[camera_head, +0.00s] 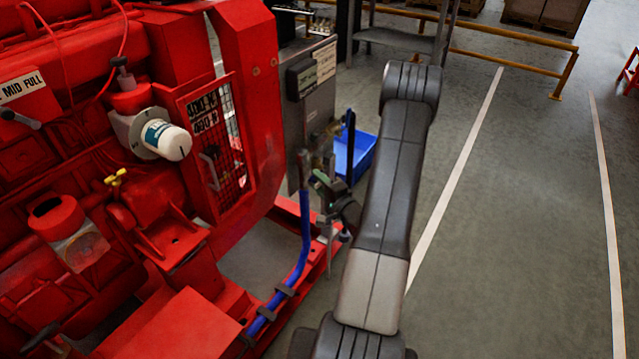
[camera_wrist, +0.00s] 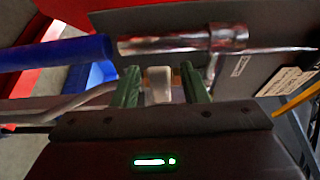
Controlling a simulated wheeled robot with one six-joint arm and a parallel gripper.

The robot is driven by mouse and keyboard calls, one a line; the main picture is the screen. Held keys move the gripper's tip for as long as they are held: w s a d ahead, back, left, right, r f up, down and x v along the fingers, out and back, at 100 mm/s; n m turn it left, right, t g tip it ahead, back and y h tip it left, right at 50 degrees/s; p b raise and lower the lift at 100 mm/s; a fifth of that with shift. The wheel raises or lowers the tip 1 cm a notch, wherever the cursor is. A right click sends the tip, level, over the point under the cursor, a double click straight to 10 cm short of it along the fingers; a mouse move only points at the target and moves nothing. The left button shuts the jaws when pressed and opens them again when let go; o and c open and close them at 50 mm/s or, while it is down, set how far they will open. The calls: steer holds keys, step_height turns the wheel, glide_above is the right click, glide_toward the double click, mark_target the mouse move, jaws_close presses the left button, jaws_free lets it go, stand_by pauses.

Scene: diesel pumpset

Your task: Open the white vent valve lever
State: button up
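A small off-white block (camera_wrist: 158,84), which looks like the end of the white vent valve lever, shows in the wrist view between the two green fingers of my gripper (camera_wrist: 160,69). The fingers are apart, one on each side of it, with narrow gaps visible. Whether either finger touches it is not clear. A metal pipe with a tee fitting (camera_wrist: 185,41) lies just beyond the fingertips. In the head view my gripper (camera_head: 326,186) is beside the upright blue pipe, in front of the grey panel. The lever cannot be made out there.
The red diesel engine (camera_head: 170,210) fills the left. A blue pipe (camera_head: 304,225) rises from the red base frame; its end also shows in the wrist view (camera_wrist: 55,53). A grey control panel (camera_head: 315,85) and blue bin (camera_head: 357,155) stand behind. Floor at right is clear.

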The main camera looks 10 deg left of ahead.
jaws_close()
steer(key=shift+f+b, duration=0.15)
steer(key=shift+b, duration=0.15)
